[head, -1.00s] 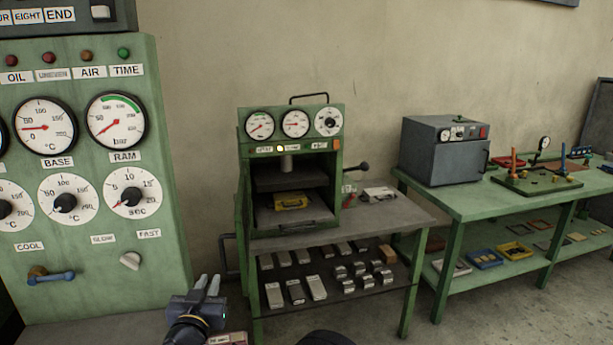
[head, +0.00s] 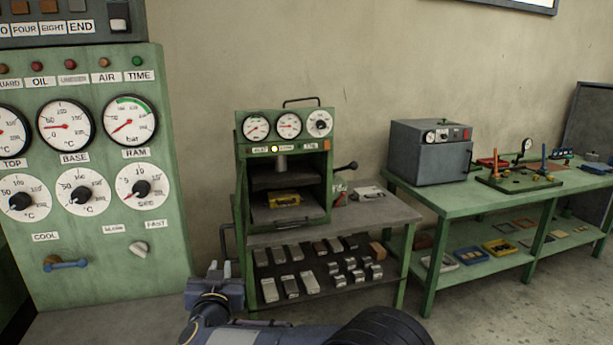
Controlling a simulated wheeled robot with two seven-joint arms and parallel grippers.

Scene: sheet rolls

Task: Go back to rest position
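My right gripper (head: 220,269) is at the bottom of the head view, left of the middle, with its fingers pointing up in the picture. The two fingers stand a little apart and nothing shows between them. My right forearm reaches along the bottom edge from the right. The gripper appears in front of the gap between the green control panel (head: 100,235) and the small green press (head: 240,180), touching neither as far as I can see. My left gripper is out of view.
A yellow block (head: 284,199) sits inside the press. Several metal blocks lie on the shelf (head: 330,297) below it. A green bench (head: 450,203) with a grey oven box (head: 430,153) stands at the right. Floor shows free at the lower right.

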